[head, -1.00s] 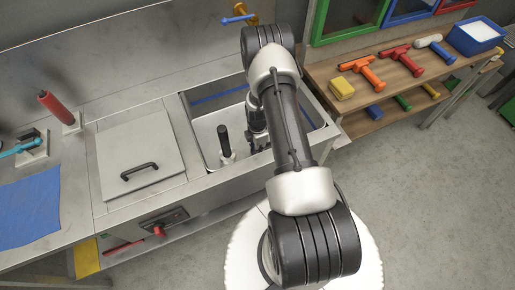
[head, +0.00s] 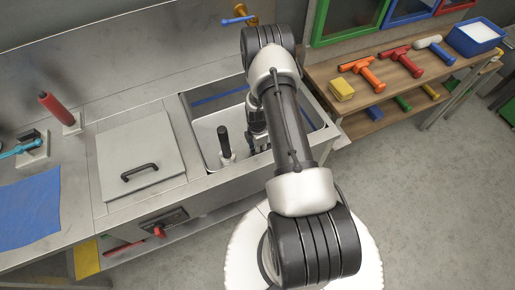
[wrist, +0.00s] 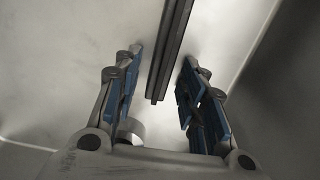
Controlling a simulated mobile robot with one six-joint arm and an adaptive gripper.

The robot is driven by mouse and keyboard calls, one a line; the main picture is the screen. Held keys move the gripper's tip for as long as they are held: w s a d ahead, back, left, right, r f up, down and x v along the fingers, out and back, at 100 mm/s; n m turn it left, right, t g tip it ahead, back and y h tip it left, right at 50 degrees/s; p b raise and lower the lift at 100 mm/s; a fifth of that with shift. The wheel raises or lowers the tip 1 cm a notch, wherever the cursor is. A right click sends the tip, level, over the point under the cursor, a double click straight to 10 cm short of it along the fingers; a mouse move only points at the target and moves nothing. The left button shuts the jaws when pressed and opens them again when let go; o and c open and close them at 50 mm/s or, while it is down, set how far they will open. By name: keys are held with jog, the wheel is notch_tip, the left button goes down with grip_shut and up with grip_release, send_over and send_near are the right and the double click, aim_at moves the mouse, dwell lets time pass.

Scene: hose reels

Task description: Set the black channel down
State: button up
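The black channel (wrist: 171,50) shows in the wrist view as a long dark grooved bar. It runs from the top edge down between my fingers, against the pale metal of the basin. My gripper (wrist: 162,62) is open, with blue-padded fingers on both sides of the channel and a visible gap to each side. In the head view my gripper (head: 258,140) is low inside the sink basin (head: 208,135), partly hidden by my arm. I cannot make out the channel in the head view. Whether the channel rests fully on the basin floor is not clear.
A black-handled tool (head: 224,140) stands upright in the basin, close left of my gripper. Left of the basin is a closed lid (head: 138,155) with a black handle. A wooden shelf (head: 330,72) with coloured tools stands to the right.

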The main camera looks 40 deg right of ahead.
jog(key=a+r+m+t+p, duration=0.1)
jog(key=a+r+m, duration=0.15)
jog(key=r, duration=1.05)
jog(key=a+r+m+p, duration=0.15)
jog(key=a+r, duration=0.25)
jog(key=r, duration=0.9)
jog(key=a+r+m+t, duration=0.1)
jog(key=a+r+m, duration=0.15)
jog(key=r, duration=1.05)
jog(key=s+a+r+m+t, duration=0.1)
jog(key=s+a+r+m, duration=0.3)
jog(key=s, duration=0.5)
jog(key=s+a+r+m+t, duration=0.1)
jog(key=s+a+r+m, duration=0.4)
jog(key=s+a+r, duration=0.3)
notch_tip(320, 180, up, 2)
jog(key=shift+s+r+t, duration=0.2)
jog(key=shift+s+t, duration=0.1)
jog(key=shift+s, duration=0.8)
jog(key=shift+f+b, duration=0.4)
